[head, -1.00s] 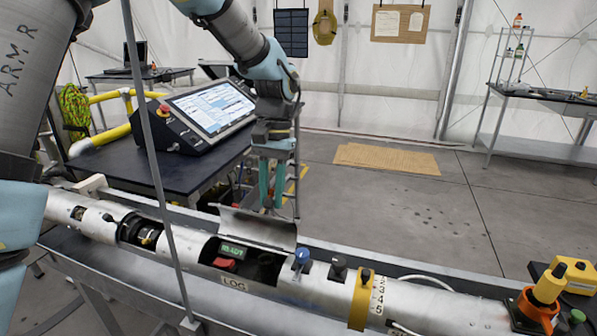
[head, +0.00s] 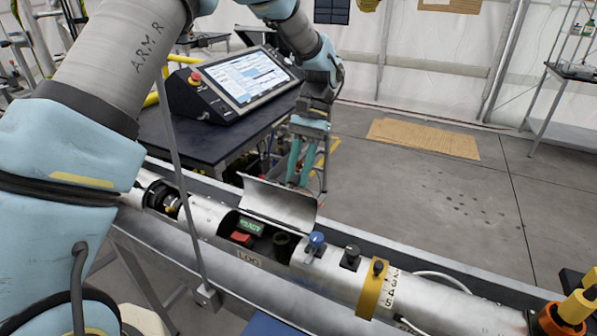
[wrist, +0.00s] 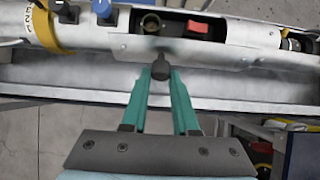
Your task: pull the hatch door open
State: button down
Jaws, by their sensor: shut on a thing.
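The hatch door (head: 278,203) is a curved metal flap on the far side of the silver tube (head: 335,277). It stands swung up and back from its opening, where a green lit display (head: 250,226), a red part (head: 241,238) and a dark round socket (head: 282,239) show. My gripper (head: 297,182) is behind the door, its teal fingers reaching down to it. In the wrist view the fingers close on a dark knob (wrist: 160,68) at the edge of the door (wrist: 205,50). In the head view the door hides the knob and fingertips.
On the tube right of the opening are a blue knob (head: 316,240), a black knob (head: 350,257) and a yellow band (head: 372,292). A table with a tilted screen (head: 245,80) stands behind, left of my gripper. Open floor with a tan mat (head: 423,138) lies behind right.

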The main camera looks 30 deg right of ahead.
jog(key=shift+f, duration=0.2)
jog(key=c, duration=0.7)
grip_release()
jog(key=shift+r, duration=0.1)
jog(key=b+v, duration=0.3)
jog(key=v, duration=0.7)
jog(key=shift+w+d+r, duration=0.1)
jog(key=shift+d+r, duration=0.05)
jog(key=shift+r, duration=0.2)
